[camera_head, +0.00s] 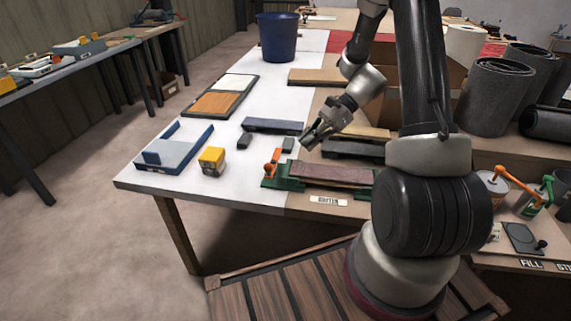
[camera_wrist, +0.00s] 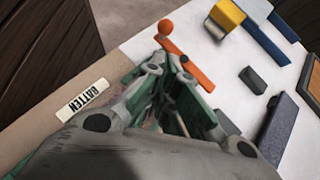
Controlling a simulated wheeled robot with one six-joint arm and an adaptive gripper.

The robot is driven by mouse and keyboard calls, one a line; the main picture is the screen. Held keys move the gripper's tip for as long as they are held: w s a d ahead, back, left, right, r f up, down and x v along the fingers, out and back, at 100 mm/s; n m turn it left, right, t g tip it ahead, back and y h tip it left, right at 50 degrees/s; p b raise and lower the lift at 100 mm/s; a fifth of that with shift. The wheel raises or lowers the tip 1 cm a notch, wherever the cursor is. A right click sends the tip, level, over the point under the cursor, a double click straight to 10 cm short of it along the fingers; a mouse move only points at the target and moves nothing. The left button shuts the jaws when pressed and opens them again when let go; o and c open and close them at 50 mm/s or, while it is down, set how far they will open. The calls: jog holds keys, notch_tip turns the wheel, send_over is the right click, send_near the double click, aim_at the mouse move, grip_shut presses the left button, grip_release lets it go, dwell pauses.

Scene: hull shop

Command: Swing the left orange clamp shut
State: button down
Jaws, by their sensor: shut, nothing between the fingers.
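The left orange clamp (camera_head: 271,165) is mounted at the left end of a green fixture (camera_head: 292,184) that holds a long brown batten (camera_head: 335,174). In the wrist view the clamp (camera_wrist: 184,57) shows as an orange bar with a round orange knob, just beyond the fingertips. My gripper (camera_head: 305,143) is shut and empty, above and to the right of the clamp in the head view. In the wrist view my gripper (camera_wrist: 168,72) hides most of the fixture. Whether its fingertips touch the clamp bar, I cannot tell. My arm hides the fixture's right end.
A yellow block (camera_head: 212,160) and a blue-grey tray (camera_head: 174,148) stand left of the fixture. Dark blocks (camera_head: 272,126) lie behind it. A "BATTEN" label (camera_head: 328,201) is on the table's front edge. Bare white tabletop lies between the yellow block and the clamp.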

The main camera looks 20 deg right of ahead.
jog(key=shift+a, duration=0.1)
jog(key=x, duration=1)
dwell(0.4)
